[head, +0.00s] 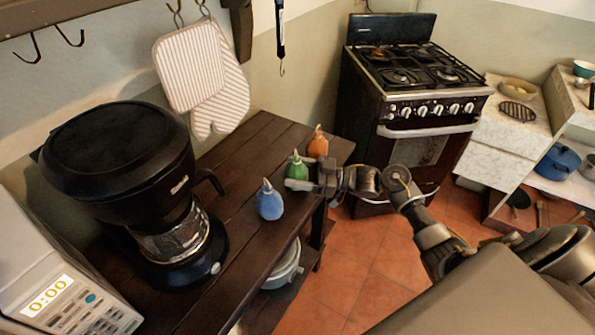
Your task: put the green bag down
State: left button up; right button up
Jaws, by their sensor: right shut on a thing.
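The green bag (297,168) is a small pouch with a pointed top, near the right edge of the dark wooden table (240,185). My right gripper (299,184) comes in from the right and is shut on the green bag, covering its lower part. I cannot tell whether the bag's base touches the table. A blue bag (269,203) stands on the table in front of it, and an orange bag (318,143) stands behind it. My left gripper is not in view.
A black coffee maker (122,155) and a microwave (60,285) stand to the left on the table. Striped oven mitts (205,75) hang on the wall. A stove (410,110) is behind. The tabletop between the coffee maker and the bags is clear.

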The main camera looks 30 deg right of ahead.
jog(key=shift+f, duration=0.15)
jog(key=o, duration=1.5)
jog(key=shift+c, duration=0.2)
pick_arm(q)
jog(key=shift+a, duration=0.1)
pick_arm(e)
jog(key=shift+r, duration=0.25)
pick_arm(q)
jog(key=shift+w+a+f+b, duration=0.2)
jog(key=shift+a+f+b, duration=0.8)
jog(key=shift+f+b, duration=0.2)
pick_arm(e)
jog(key=v, duration=1.2)
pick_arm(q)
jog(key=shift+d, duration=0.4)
pick_arm(e)
jog(key=shift+f, duration=0.1)
